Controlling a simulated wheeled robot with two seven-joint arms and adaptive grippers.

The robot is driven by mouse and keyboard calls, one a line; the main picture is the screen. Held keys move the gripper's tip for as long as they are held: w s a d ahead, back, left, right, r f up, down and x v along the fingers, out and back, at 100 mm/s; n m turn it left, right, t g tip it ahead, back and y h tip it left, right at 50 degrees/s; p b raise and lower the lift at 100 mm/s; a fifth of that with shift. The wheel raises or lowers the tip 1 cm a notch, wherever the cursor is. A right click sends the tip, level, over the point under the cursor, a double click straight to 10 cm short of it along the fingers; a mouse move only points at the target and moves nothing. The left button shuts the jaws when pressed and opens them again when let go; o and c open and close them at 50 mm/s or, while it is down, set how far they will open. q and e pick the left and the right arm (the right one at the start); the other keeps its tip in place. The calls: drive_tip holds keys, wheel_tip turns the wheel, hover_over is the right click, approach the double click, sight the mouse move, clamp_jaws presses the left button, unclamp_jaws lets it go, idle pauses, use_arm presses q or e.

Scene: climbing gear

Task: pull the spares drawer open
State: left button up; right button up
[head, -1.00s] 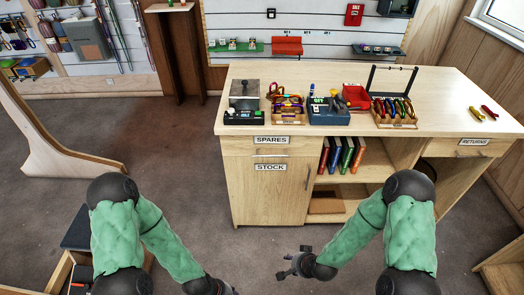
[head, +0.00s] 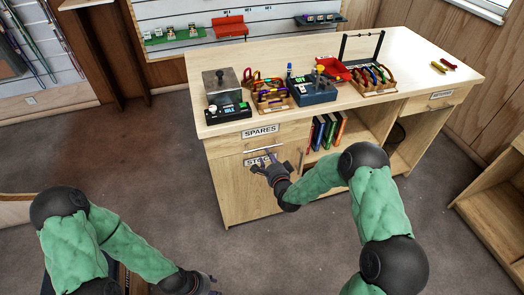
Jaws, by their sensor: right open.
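My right gripper (head: 262,162) is open, just below and in front of the handle, and partly covers the "STOCK" label. I cannot tell whether its fingers touch the handle. My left gripper (head: 212,284) is low at the bottom of the view, away from the cabinet; its jaws are too small and dark to judge.
The stock door (head: 238,190) is under the drawer. On the counter (head: 410,75) stand a grey box (head: 220,85), a blue bin (head: 312,92) and a rack of coloured gear (head: 374,78). Floor (head: 150,190) is clear on the left.

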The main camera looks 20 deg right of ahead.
drive_tip(key=w+b, duration=0.1)
drive_tip(key=w, duration=0.2)
drive_tip(key=w+f, duration=0.1)
drive_tip(key=w, duration=0.2)
drive_tip(key=shift+w+a+f+b, duration=0.15)
drive_tip(key=shift+b, duration=0.25)
clamp_jaws()
